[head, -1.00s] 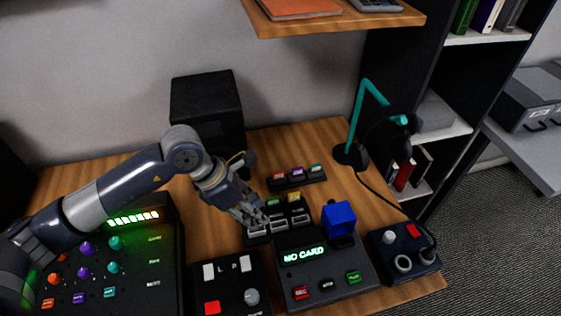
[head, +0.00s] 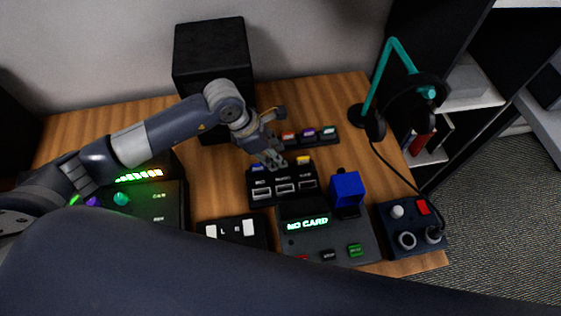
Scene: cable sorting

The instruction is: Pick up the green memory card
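My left gripper (head: 274,161) points down over the middle slot of the front card rack (head: 284,197). Its fingers cover the spot between the blue card (head: 257,168) at the left and the yellow card (head: 303,160) at the right. The green memory card is hidden there, and I cannot tell whether the fingers are open, shut or touching it. My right gripper is not in view.
A rear rack behind holds a red card (head: 289,136), a purple card (head: 308,133) and a teal card (head: 329,131). A headphone stand (head: 386,65) is at right. A large dark arm link of mine crosses the foreground.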

